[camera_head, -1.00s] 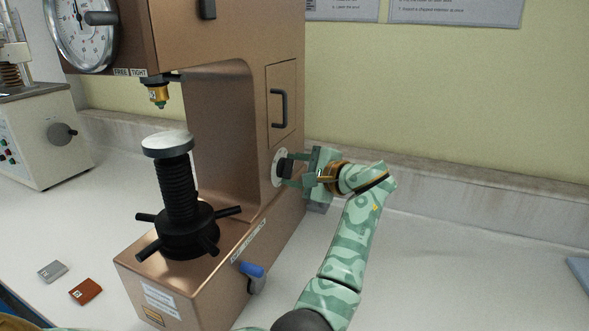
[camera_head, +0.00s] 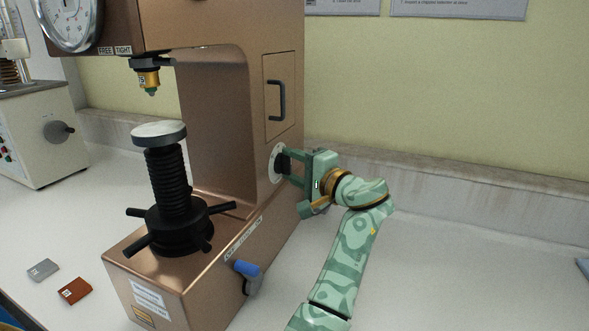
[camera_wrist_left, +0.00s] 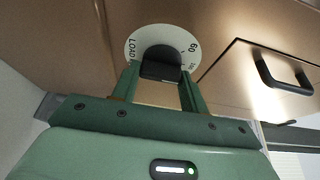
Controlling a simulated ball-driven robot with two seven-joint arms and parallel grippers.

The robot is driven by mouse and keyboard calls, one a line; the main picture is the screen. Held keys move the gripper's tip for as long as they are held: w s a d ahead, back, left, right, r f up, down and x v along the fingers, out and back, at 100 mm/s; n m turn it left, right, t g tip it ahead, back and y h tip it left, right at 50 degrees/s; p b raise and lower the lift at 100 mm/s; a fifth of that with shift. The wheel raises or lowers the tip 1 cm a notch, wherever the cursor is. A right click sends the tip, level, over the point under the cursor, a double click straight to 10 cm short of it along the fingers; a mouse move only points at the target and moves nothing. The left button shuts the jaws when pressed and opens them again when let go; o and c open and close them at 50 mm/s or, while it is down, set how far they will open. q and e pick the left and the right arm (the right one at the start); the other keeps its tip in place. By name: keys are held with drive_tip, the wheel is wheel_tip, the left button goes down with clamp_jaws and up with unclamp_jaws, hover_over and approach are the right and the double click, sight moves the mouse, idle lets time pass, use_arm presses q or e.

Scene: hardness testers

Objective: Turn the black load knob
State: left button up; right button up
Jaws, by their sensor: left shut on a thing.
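The black load knob (camera_head: 283,163) sits on a round white dial on the right side of the copper-coloured hardness tester (camera_head: 222,120). In the left wrist view the knob (camera_wrist_left: 160,64) is in front of the dial (camera_wrist_left: 142,37), which is marked LOAD, with 60 at its right. My left gripper (camera_head: 288,168) is shut on the knob, with one green finger on either side of it. The fingers also show in the wrist view (camera_wrist_left: 161,82). The fingers hide part of the dial in the head view. My right gripper is out of view.
A black handle (camera_head: 276,100) sticks out above the knob. A blue-tipped lever (camera_head: 247,270) stands low on the tester's side. The black spindle handwheel (camera_head: 180,225) is at the front. Grey (camera_head: 43,270) and red (camera_head: 75,290) blocks lie at left.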

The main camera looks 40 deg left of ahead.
use_arm(q)
drive_tip(key=shift+f, duration=0.15)
drive_tip(key=o, duration=1)
drive_tip(key=d, duration=0.5)
drive_tip(key=s+d+p, duration=0.1)
drive_tip(key=d, duration=0.4)
drive_tip(key=s+d, duration=0.1)
drive_tip(key=d, duration=0.5)
drive_tip(key=shift+s+d+p, duration=0.1)
drive_tip(key=shift+s+p, duration=0.15)
drive_tip(key=shift+p, duration=0.15)
